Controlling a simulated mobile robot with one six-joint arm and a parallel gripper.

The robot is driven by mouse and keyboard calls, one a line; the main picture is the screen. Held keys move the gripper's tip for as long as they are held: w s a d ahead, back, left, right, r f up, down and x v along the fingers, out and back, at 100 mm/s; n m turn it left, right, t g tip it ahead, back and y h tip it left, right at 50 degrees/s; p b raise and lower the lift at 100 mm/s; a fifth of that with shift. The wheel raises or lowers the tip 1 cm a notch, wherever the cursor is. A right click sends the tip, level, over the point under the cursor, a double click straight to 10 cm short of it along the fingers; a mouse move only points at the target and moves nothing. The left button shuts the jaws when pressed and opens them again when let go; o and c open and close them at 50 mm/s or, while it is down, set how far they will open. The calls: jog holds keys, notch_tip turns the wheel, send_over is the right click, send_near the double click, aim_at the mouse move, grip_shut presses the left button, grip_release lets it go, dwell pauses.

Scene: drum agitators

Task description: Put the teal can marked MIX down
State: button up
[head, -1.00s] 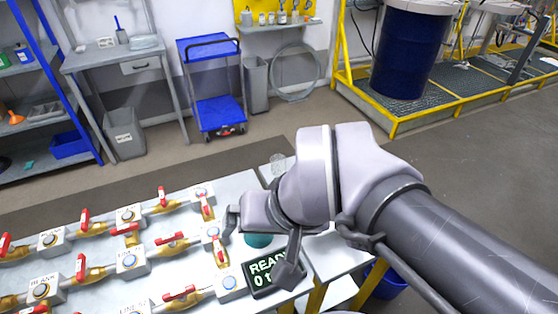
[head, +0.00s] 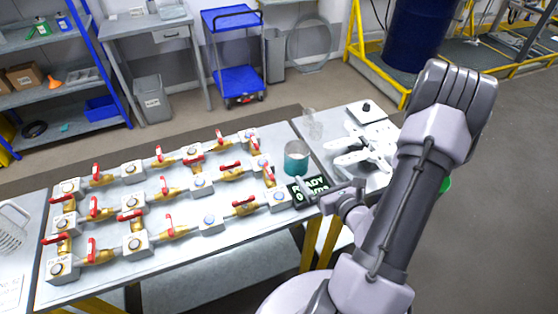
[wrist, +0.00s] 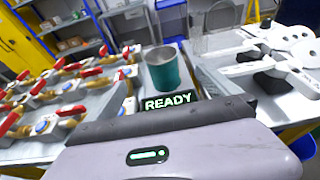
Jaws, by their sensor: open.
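The teal can (head: 296,160) stands upright on the grey table behind the READY display, open at the top with a pale upper rim. It also shows in the wrist view (wrist: 164,72), just ahead of my gripper. No MIX mark is legible. In the head view the gripper (head: 318,188) is low at the table's front edge, partly hidden by my wrist. I cannot tell whether a finger touches the can.
The black READY display (head: 308,190) sits right in front of the can. Brass pipes with red-handled valves (head: 166,188) fill the table to the left. A clear glass (head: 312,124) stands behind, and white flat arm-like parts (head: 362,150) lie to the right.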

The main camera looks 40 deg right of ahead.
aim_at(292, 145)
jog(key=w+f+b, duration=0.1)
jog(key=w+b, duration=0.1)
jog(key=b, duration=0.1)
jog(key=w+d+f+b, duration=0.1)
jog(key=w+b, duration=0.1)
jog(key=shift+d+f, duration=0.1)
jog(key=shift+f, duration=0.2)
jog(key=x, duration=0.8)
jog(key=r+x, duration=0.1)
jog(key=x, duration=0.3)
jog(key=shift+w+d+f+b, duration=0.1)
jog(key=shift+w+b, duration=0.2)
jog(key=c, duration=1.8)
jog(key=shift+c, duration=0.2)
jog(key=shift+r+p, duration=0.7)
jog(key=shift+r, duration=0.8)
jog(key=f+p+v, duration=0.2)
jog(key=p+v, duration=0.4)
jog(key=v, duration=1)
jog(key=shift+s+f, duration=0.25)
jog(key=shift+s, duration=0.15)
